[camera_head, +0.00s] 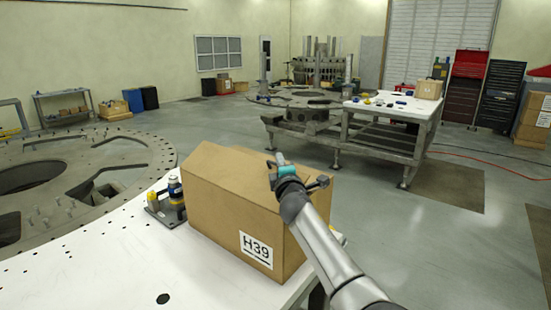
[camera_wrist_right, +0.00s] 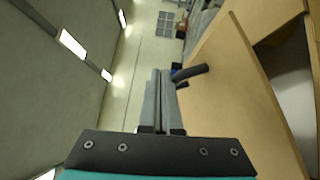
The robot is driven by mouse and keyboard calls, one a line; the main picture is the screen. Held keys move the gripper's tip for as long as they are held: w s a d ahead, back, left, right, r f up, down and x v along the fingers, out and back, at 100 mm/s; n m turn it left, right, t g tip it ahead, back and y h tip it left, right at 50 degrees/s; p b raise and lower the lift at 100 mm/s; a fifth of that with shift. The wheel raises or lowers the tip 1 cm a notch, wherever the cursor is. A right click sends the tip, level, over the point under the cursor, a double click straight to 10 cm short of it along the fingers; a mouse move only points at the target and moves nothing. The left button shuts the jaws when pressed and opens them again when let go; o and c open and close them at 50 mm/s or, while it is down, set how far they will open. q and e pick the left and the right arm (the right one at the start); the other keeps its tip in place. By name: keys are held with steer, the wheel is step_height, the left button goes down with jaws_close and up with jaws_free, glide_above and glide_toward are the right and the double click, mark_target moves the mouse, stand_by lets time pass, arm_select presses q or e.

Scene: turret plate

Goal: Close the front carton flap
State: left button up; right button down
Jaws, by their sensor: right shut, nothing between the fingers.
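The carton (camera_head: 215,215) is a brown cardboard box with an H39 label, standing on the white table. Cardboard panels slope at its top; which one is the front flap I cannot tell in the head view. My right gripper (camera_head: 279,158) is over the carton's top right edge, its fingers shut and empty. In the right wrist view the shut fingers (camera_wrist_right: 160,78) are beside a raised cardboard panel (camera_wrist_right: 225,80), apparently a flap. A gap to its right shows part of the carton's inside. Contact between fingers and panel cannot be told. My left gripper is out of view.
The white table (camera_head: 90,265) is clear at the front left. A small dark and yellow device (camera_head: 174,195) stands close to the carton's left side. A large grey turret plate (camera_head: 60,170) lies behind at left. A second workbench (camera_head: 390,105) stands farther back.

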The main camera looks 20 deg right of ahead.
steer(key=shift+w+d+f+m+g, duration=0.35)
steer(key=shift+d+f+m+g, duration=0.05)
steer(key=shift+d+m+g, duration=0.15)
steer(key=shift+w+d+f+p, duration=0.2)
steer(key=shift+d+f+p, duration=0.1)
steer(key=shift+f, duration=0.1)
steer(key=shift+w+d+f+p, duration=0.15)
steer(key=shift+f+p, duration=0.1)
steer(key=shift+f, duration=0.15)
steer(key=shift+w+d+f, duration=0.1)
steer(key=shift+d, duration=0.05)
steer(key=shift+w+d+f+m+g+y+p, duration=0.15)
steer(key=shift+d+f+m+g+y+p, duration=0.15)
steer(key=shift+f+m+y, duration=0.2)
steer(key=shift+f, duration=0.1)
